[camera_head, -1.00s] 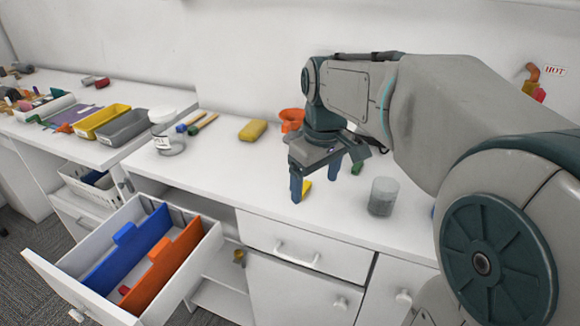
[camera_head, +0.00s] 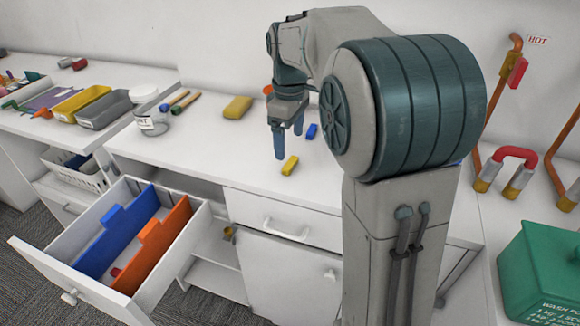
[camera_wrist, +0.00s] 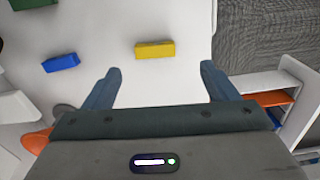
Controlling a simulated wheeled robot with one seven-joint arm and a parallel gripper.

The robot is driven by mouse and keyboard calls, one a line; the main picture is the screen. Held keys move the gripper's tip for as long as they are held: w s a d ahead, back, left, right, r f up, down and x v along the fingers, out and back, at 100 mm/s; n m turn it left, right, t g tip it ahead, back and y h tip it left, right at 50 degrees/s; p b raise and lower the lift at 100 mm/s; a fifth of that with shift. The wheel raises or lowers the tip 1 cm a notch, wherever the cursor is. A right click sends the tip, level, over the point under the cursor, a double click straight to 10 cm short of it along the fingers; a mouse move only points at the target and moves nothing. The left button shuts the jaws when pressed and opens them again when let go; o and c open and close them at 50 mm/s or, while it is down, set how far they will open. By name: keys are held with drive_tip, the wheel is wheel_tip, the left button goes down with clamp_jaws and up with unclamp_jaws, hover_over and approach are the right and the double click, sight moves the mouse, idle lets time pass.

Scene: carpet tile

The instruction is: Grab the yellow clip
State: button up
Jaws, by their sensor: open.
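The yellow clip (camera_head: 290,165) is a small block lying on the white counter near its front edge in the head view. It also shows in the wrist view (camera_wrist: 155,50), beyond the fingertips and between their lines.
A blue block (camera_head: 312,131) lies near the clip, beside it in the wrist view. A yellow sponge-like block (camera_head: 237,108) and a lidded jar (camera_head: 151,120) stand farther left. An open drawer (camera_head: 70,262) with blue and orange dividers juts out below. A green box (camera_head: 545,265) is at right.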

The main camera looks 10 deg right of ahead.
sight(290, 163)
drive_tip(key=shift+w+d+f, duration=0.1)
drive_tip(key=shift+w+f, duration=0.1)
drive_tip(key=shift+f, duration=1.55)
drive_tip(key=shift+w+d+f, duration=0.1)
drive_tip(key=shift+w+f, duration=0.05)
drive_tip(key=shift+f, duration=1.6)
drive_tip(key=c, duration=1.1)
